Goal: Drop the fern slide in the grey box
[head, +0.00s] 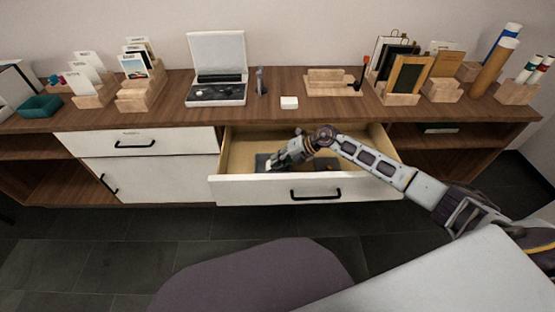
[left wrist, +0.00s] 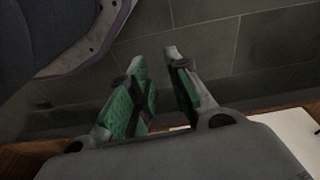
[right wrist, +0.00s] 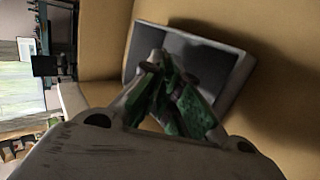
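My right gripper (head: 284,162) is down inside the open drawer (head: 235,190). In the right wrist view its green-padded fingers (right wrist: 160,64) come together at the tips, and I see nothing clearly between them. Beyond the fingertips, on the drawer floor, is a grey, shallow rectangular thing with a dark middle (right wrist: 205,62), which looks like the grey box; its dark edge also shows in the head view (head: 262,162). I cannot make out the fern slide in any view. My left gripper (left wrist: 163,58) is open and empty, above the dark tiled floor.
The drawer's walls surround my right gripper.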

